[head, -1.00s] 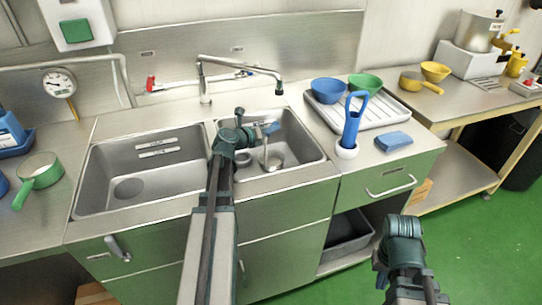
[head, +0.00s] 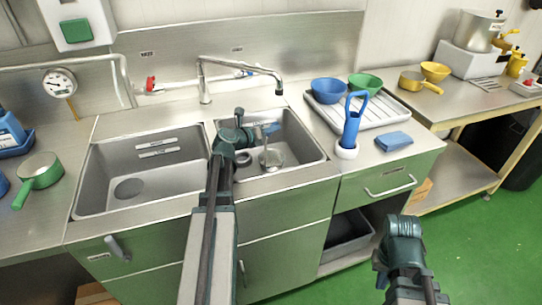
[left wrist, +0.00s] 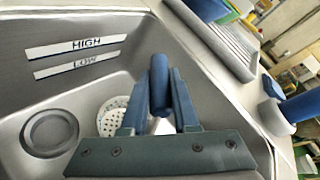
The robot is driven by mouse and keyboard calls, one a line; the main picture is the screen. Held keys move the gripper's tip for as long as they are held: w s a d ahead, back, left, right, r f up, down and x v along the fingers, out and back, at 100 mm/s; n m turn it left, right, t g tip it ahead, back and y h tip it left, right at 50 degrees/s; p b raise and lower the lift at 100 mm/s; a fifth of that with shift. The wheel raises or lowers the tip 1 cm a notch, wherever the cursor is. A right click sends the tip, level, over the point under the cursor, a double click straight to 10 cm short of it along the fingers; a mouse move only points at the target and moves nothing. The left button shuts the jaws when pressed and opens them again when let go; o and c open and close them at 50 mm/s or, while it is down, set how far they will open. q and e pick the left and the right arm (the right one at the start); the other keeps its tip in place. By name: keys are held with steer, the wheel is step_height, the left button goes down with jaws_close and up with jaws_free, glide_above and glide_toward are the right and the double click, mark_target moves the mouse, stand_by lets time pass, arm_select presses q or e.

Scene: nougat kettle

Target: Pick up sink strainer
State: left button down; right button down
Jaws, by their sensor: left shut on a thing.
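The sink strainer is a pale perforated cup (left wrist: 112,116) with a thin stem and a blue handle. In the head view the cup (head: 271,159) hangs below my left gripper (head: 268,130), inside the right sink basin. In the left wrist view my left gripper (left wrist: 158,105) is shut on the upright blue handle (left wrist: 159,82). The fingers hide part of the cup. I cannot tell exactly how far the cup is above the basin floor.
The right basin (head: 310,147) has steep walls around the strainer, with a round drain (left wrist: 50,132) beside it. The faucet (head: 240,63) arches over from behind. A blue brush in a white holder (head: 346,152), a blue sponge (head: 393,141) and a drainer tray (head: 400,108) stand right.

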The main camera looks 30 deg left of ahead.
arm_select(q)
steer(key=shift+r, duration=0.1)
stand_by(0.3)
step_height(320, 180, up, 10)
steer(key=p, duration=1)
